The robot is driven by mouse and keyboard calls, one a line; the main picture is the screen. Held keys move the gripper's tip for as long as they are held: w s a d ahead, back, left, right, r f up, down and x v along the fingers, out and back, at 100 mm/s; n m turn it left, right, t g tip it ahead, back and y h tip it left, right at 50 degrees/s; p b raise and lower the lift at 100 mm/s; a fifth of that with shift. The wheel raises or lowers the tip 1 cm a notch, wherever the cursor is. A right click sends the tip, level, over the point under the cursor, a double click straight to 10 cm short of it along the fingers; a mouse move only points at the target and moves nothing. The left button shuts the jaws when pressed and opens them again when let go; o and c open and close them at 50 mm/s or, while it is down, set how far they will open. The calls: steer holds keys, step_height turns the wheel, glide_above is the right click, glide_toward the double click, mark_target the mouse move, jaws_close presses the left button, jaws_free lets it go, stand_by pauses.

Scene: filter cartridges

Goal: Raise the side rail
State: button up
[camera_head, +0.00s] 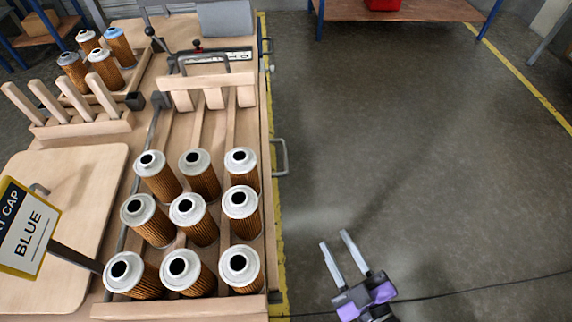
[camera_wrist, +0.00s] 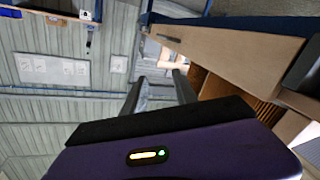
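The bench's long right side has a wooden edge strip (camera_head: 268,200) with a grey metal handle (camera_head: 280,157) on its outer face. I take this to be the side rail, but cannot tell from here whether it is raised or lowered. My gripper (camera_head: 334,238) is open and empty over the floor, to the right of the bench and apart from the handle. In the wrist view my two fingers (camera_wrist: 158,76) stand apart with nothing clearly between them. A wooden panel with a dark slot-like handle (camera_wrist: 182,38) shows at the upper right there.
Several filter cartridges (camera_head: 188,209) with white caps stand on the bench near that edge. A pegged wooden rack (camera_head: 80,122), a sign reading BLUE (camera_head: 24,230) and a tray of more cartridges (camera_head: 132,80) are farther left.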

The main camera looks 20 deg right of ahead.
steer(key=w+f+n+t+b, duration=0.2)
steer(key=w+f+n+b, duration=0.3)
steer(key=w, duration=0.7)
steer(key=n+b, duration=0.1)
steer(key=b, duration=0.1)
glide_toward(285, 156)
steer(key=w+f, duration=0.1)
steer(key=w, duration=0.1)
steer(key=shift+n+t+y, duration=0.4)
steer(key=shift+b+x, duration=0.3)
steer(key=shift+x, duration=3.85)
steer(key=shift+d, duration=0.2)
jaws_close()
